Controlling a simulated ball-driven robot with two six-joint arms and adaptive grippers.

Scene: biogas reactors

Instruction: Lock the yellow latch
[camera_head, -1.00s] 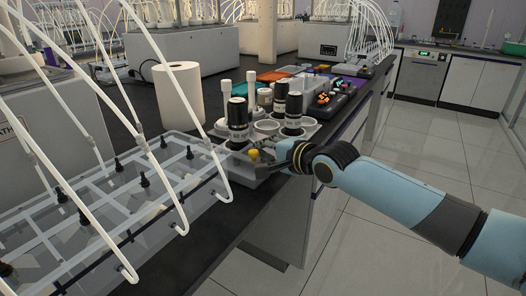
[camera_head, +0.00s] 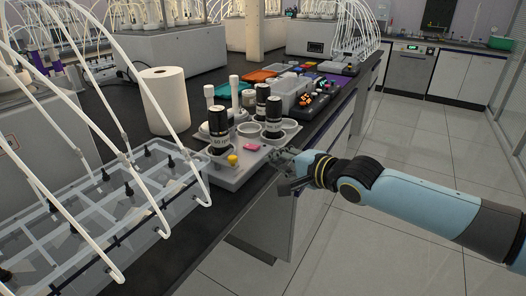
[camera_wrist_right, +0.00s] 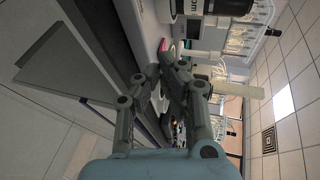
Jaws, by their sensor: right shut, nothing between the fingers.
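A small yellow piece (camera_head: 232,160), which may be the latch, stands at the front left corner of a grey tray (camera_head: 229,181) on the black bench. It is too small to tell whether it is locked. My right gripper (camera_head: 281,158) is just right of the tray's right edge, apart from the yellow piece. In the right wrist view its fingers (camera_wrist_right: 171,56) come together with nothing between them. The yellow piece does not show clearly there. My left gripper is not in view.
The tray holds a pink item (camera_head: 252,147) and black-capped bottles (camera_head: 218,128). A clear reactor box (camera_head: 75,235) with white tubes is at the left. A paper roll (camera_head: 165,102) stands behind. The floor right of the bench is clear.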

